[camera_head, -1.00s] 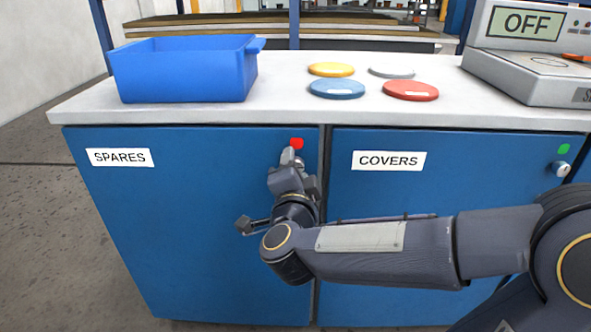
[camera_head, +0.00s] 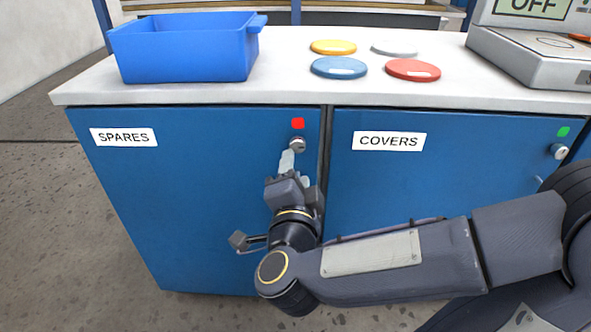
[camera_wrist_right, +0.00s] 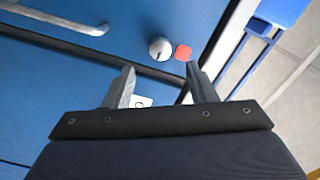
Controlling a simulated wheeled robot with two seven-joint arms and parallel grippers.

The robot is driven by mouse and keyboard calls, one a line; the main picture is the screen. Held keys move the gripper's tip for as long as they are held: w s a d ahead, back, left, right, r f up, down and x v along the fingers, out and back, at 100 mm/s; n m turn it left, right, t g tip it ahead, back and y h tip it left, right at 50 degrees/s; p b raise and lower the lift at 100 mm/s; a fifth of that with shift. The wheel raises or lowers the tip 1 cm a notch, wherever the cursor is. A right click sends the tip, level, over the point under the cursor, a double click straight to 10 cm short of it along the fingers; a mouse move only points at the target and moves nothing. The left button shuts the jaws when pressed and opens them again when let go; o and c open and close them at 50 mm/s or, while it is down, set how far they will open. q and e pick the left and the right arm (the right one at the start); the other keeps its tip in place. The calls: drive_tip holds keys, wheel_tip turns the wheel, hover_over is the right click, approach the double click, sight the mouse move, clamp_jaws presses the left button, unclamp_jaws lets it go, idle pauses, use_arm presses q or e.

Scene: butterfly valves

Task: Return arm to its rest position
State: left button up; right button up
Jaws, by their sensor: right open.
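My right arm reaches in from the right, in front of the blue cabinets. My right gripper (camera_head: 288,158) is just below and in front of the round metal lock knob (camera_head: 297,145) on the SPARES door (camera_head: 190,200). In the right wrist view, the gripper (camera_wrist_right: 161,82) has its two fingers spread with nothing held between them. The knob (camera_wrist_right: 160,48) and the red marker (camera_wrist_right: 183,52) lie beyond the fingertips, apart from them. My left gripper is not in view.
The COVERS door (camera_head: 400,180) has a green marker (camera_head: 563,132) and its own knob (camera_head: 558,151). The white counter (camera_head: 200,94) above carries a blue bin (camera_head: 185,55), several coloured discs and a scale (camera_head: 540,60). Open floor (camera_head: 60,230) lies at the left.

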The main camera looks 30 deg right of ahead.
drive_tip(key=s+a+f+n+g+y, duration=0.1)
drive_tip(key=a+f+n+y, duration=0.15)
drive_tip(key=n+y, duration=0.4)
drive_tip(key=a+f+n+y, duration=0.1)
drive_tip(key=a+n+y, duration=0.3)
drive_tip(key=n+y, duration=0.25)
drive_tip(key=s+d+f+n+g+p, duration=0.1)
drive_tip(key=s+d+f+n+g, duration=0.1)
drive_tip(key=s+f+g, duration=0.4)
drive_tip(key=s+d+f+n+g, duration=0.1)
drive_tip(key=s+f+n+g, duration=0.15)
drive_tip(key=s, duration=0.65)
wheel_tip(320, 180, up, 34)
drive_tip(key=p, duration=3.5)
drive_tip(key=shift+w+r, duration=0.2)
drive_tip(key=shift+w, duration=0.05)
drive_tip(key=shift+d, duration=0.1)
